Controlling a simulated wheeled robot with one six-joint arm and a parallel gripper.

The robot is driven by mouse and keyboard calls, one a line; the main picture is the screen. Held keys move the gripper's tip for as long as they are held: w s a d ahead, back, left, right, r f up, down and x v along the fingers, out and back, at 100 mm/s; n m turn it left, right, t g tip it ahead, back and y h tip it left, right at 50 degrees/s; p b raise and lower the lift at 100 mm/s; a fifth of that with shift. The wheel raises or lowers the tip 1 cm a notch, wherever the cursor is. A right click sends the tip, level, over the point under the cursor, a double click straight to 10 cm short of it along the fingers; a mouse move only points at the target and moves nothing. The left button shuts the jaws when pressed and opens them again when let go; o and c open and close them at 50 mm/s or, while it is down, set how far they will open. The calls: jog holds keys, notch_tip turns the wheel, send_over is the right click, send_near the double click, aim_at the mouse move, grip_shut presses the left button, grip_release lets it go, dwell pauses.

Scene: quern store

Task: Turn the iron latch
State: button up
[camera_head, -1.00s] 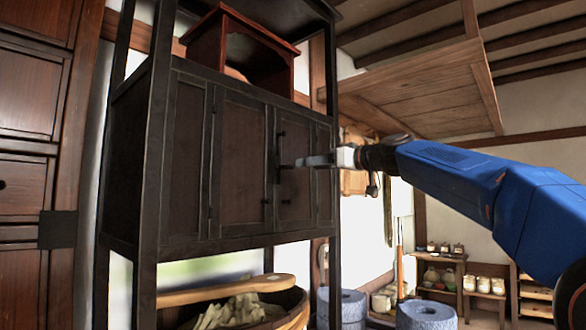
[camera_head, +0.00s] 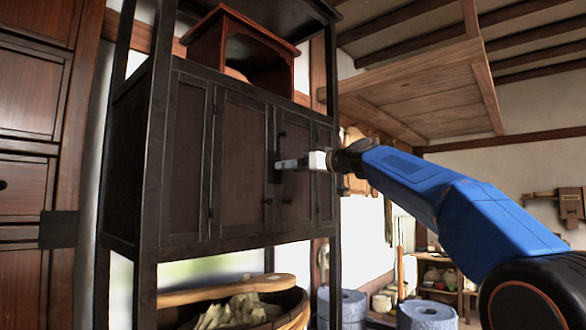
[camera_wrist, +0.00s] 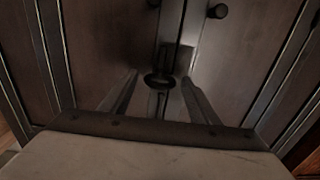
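The iron latch (camera_head: 279,144) is a dark upright piece on the front of a dark wooden cabinet (camera_head: 240,160), where two doors meet. In the wrist view the latch (camera_wrist: 158,80) shows as a dark rounded end in front of a small plate. My gripper (camera_head: 279,165) is at the latch, its pale fingers reaching the door front. In the wrist view my gripper (camera_wrist: 160,77) has its fingers spread, one on each side of the latch, with visible gaps. I cannot tell whether either finger touches it. The fingers hide part of the latch in the head view.
Two small round knobs, one the right-hand knob (camera_wrist: 217,11), sit on the doors near the latch. A red-brown wooden box (camera_head: 225,45) stands on top of the cabinet. A wooden tub (camera_head: 290,305) is below. Grey millstones (camera_head: 425,315) stand at lower right.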

jog(key=c, duration=0.8)
jog(key=shift+m, duration=0.4)
jog(key=m, duration=1.3)
jog(key=shift+m, duration=2)
